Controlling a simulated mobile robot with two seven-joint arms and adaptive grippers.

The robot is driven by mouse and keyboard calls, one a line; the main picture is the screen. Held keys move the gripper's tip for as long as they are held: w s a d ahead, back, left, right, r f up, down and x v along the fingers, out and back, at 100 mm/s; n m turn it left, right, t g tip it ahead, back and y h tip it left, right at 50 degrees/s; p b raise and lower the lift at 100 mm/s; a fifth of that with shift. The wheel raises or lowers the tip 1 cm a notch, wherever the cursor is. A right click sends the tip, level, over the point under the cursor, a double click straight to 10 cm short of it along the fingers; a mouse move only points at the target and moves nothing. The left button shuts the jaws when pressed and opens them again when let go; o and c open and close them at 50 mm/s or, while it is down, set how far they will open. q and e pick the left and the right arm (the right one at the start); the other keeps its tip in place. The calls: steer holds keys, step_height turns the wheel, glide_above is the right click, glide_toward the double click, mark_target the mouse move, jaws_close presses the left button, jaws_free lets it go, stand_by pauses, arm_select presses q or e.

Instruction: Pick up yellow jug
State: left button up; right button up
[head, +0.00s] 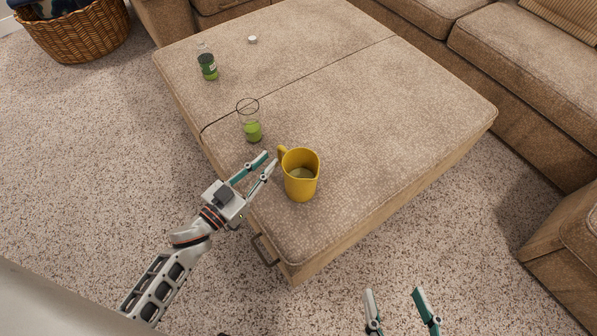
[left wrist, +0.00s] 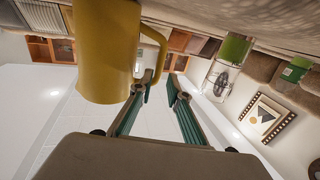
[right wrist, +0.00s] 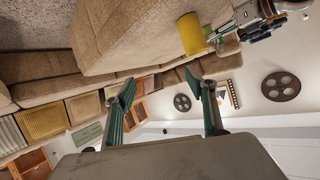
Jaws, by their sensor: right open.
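The yellow jug (head: 302,182) stands upright on the tan ottoman (head: 350,95), near its front-left edge. Its handle points back and left, toward my left gripper (head: 270,159). That gripper has its teal fingers apart, tips close beside the handle; I cannot tell whether they touch it. In the left wrist view the jug (left wrist: 105,55) looms large and inverted, its handle at the tips of the left gripper (left wrist: 160,78). My right gripper (head: 394,292) is open and empty in front of the ottoman. The jug (right wrist: 193,33) also shows small in the right wrist view.
A glass with green liquid (head: 251,130) stands just behind my left gripper. A green-labelled bottle (head: 208,66) and a small white object (head: 252,40) are farther back. Sofas (head: 535,60) line the right side. The ottoman's right half is clear.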

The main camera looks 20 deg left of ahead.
mark_target(280, 151)
arm_select(q)
steer(key=b+x, duration=0.1)
steer(key=x, duration=0.4)
steer(key=shift+d+f, duration=0.1)
steer(key=shift+f, duration=0.1)
steer(key=shift+w+d+r, duration=0.1)
steer(key=shift+w+r, duration=0.05)
steer(key=shift+w, duration=0.1)
arm_select(e)
steer(key=shift+s+a+f+m, duration=0.2)
steer(key=shift+s+a+m, duration=0.05)
steer(key=shift+a+m, duration=0.25)
steer(key=shift+s+a+f+m, duration=0.15)
steer(key=shift+s+a+m, duration=0.05)
steer(key=shift+a+m, duration=0.25)
arm_select(q)
jaws_close()
